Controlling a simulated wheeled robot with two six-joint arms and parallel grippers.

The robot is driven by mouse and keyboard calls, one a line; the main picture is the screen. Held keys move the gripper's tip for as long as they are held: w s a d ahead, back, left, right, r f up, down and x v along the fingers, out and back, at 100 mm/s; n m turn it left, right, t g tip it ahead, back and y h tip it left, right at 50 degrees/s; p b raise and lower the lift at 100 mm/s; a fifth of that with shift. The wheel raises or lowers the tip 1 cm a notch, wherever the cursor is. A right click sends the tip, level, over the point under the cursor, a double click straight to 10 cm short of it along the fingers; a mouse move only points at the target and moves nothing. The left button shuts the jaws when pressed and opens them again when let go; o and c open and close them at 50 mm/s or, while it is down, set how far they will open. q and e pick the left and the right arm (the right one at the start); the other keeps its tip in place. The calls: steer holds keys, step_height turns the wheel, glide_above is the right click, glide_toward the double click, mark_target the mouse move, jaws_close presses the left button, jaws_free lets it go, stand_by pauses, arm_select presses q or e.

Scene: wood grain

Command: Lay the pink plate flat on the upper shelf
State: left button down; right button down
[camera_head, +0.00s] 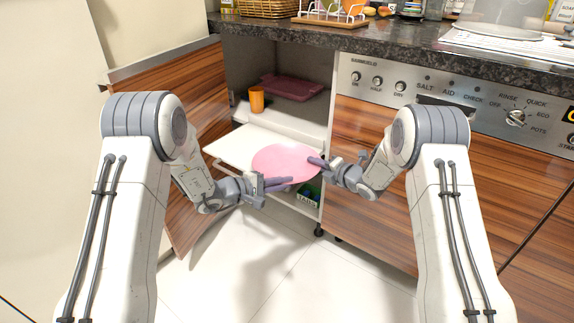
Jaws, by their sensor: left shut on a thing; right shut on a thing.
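The pink plate (284,160) is in front of the open cabinet, held between my two grippers and roughly level. My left gripper (290,183) is shut on the plate's lower edge. My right gripper (311,161) is shut on its right edge. Behind the plate is a white shelf (232,148) that juts forward. Above and behind it is another level (304,113) holding a dark red tray (291,87) and an orange cup (257,99). The plate hides part of the white shelf, so I cannot tell whether they touch.
The wooden cabinet door (180,190) stands open at the left. A dishwasher panel (440,97) is at the right of the opening. The dark countertop (400,40) overhangs the cabinet. Green items (308,194) sit low in the cabinet. The floor in front is clear.

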arm_select(q)
steer(key=shift+f, duration=0.1)
stand_by(0.3)
